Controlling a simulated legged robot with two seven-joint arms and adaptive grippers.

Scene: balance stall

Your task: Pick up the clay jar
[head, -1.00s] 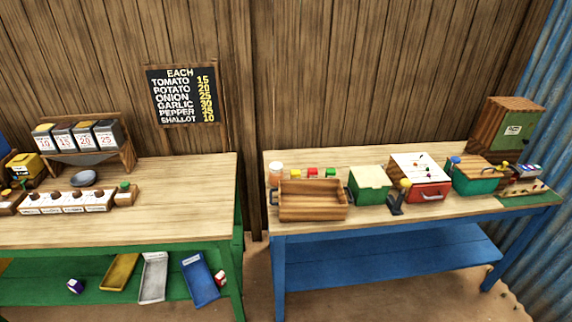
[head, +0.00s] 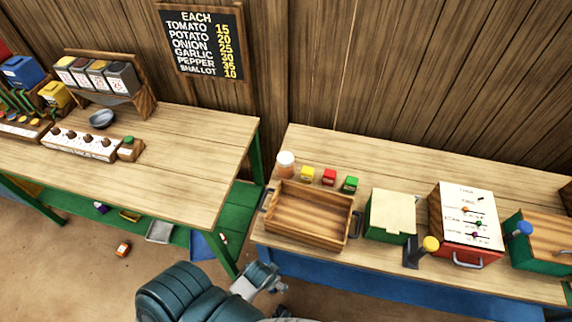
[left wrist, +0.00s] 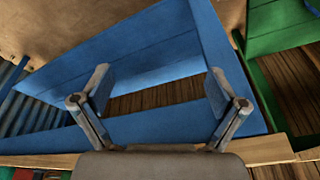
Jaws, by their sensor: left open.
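A small jar (head: 285,163) with a pale lid and an orange-brown body stands upright at the back left of the blue table's top, behind the wooden tray; I take it for the clay jar. My left arm comes in at the bottom of the head view, and its gripper (head: 262,282) is low in front of the blue table's left end, well apart from the jar. In the left wrist view the left gripper (left wrist: 160,92) is open and empty, facing the blue table frame (left wrist: 150,40). The jar is not seen there. My right gripper is not in view.
The wooden tray (head: 305,216) with dark handles stands in front of the jar. A green box (head: 390,215) is farther right. A gap separates the green table (head: 190,185).

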